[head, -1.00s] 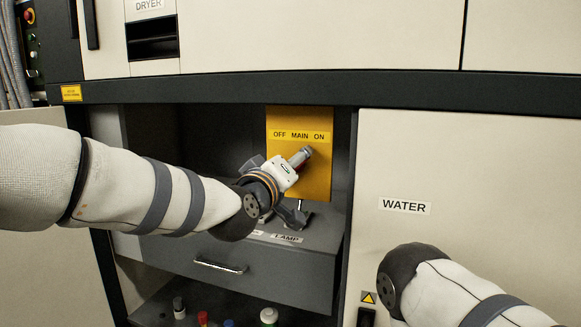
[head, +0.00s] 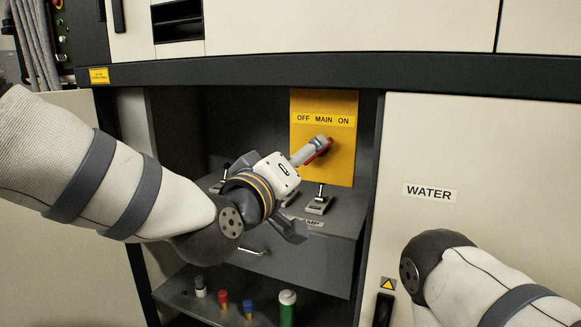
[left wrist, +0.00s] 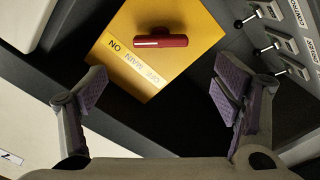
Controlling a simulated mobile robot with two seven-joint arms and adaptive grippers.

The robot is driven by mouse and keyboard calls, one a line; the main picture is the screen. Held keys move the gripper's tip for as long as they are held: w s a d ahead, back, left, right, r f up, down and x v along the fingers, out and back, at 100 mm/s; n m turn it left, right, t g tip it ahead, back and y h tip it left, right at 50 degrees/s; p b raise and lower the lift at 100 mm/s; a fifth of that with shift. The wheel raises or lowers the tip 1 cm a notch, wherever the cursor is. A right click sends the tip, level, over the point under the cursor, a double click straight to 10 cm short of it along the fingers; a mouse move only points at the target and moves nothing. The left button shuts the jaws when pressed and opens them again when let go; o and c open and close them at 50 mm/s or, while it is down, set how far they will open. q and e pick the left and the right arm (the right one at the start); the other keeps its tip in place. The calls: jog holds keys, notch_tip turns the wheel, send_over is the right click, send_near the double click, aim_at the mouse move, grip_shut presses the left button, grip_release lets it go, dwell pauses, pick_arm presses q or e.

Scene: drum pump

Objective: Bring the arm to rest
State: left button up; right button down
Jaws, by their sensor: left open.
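My left gripper (head: 272,195) is in front of the yellow main switch panel (head: 308,105), in the opening of the cabinet. Its dark fingers are spread, with nothing between them. In the left wrist view the open fingers (left wrist: 162,92) frame the red switch handle (left wrist: 162,41), which lies farther out, apart from them. The handle (head: 318,151) sits tilted on the panel, its upper end toward ON. The gripper body hides part of the shelf behind it. My right arm shows at the lower right; its gripper is out of frame.
A lever (head: 320,198) stands on the grey console below the panel; several levers show in the left wrist view (left wrist: 272,45). A lower shelf holds a green bottle (head: 287,308) and small coloured containers. The WATER door (head: 440,130) is on the right.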

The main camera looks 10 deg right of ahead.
pick_arm(q)
jog(key=v, duration=0.3)
jog(key=shift+f, duration=0.1)
